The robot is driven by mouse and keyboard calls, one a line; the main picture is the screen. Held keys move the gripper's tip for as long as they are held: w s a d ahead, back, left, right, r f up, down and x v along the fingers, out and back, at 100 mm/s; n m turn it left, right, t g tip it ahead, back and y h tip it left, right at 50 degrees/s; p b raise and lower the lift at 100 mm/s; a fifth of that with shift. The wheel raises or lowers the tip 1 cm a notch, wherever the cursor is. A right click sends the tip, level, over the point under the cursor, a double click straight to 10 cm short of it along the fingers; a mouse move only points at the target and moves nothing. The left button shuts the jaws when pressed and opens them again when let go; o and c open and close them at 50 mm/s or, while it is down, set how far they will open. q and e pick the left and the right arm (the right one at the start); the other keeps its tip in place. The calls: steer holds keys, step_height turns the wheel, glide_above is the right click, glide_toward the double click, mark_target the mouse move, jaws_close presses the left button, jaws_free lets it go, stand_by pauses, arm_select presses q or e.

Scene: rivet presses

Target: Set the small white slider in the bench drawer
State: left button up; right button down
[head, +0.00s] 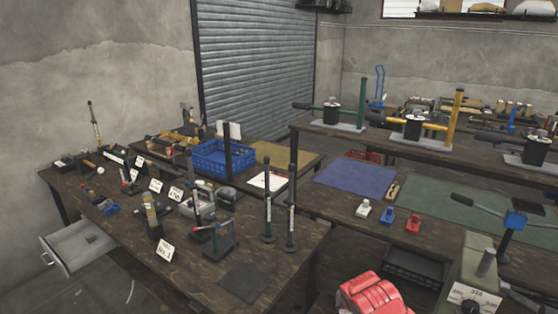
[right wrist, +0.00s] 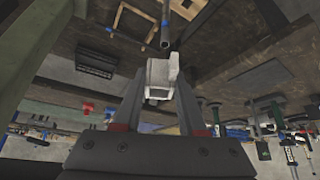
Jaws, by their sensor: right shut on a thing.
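My right gripper (right wrist: 160,88) is shut on a small white slider (right wrist: 158,76), a blocky piece held between the fingertips in the right wrist view. My right gripper does not show in the head view. Another white piece (head: 362,209) sits on the right-hand bench beside a blue one and a red one. My left gripper is not in view.
The left bench (head: 205,268) carries several tools, label cards and a blue crate (head: 222,158). Tall dark posts (head: 267,205) stand near its right edge. A red object (head: 372,296) is at the bottom. Floor shows beside the drawer. Rivet presses (head: 413,130) stand on the raised bench.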

steer(key=s, duration=0.1)
steer(key=s+a+n, duration=0.1)
steer(key=s+f, duration=0.1)
steer(key=shift+s+a+n+y, duration=0.1)
steer(key=shift+a+n+y, duration=0.2)
steer(key=shift+a+y, duration=0.1)
steer(key=s, duration=0.1)
steer(key=s+r, duration=0.1)
steer(key=s, duration=0.1)
steer(key=s+r, duration=0.1)
steer(key=shift+s+r, duration=0.1)
steer(key=shift+s, duration=0.1)
steer(key=shift+d, duration=0.2)
stand_by(0.3)
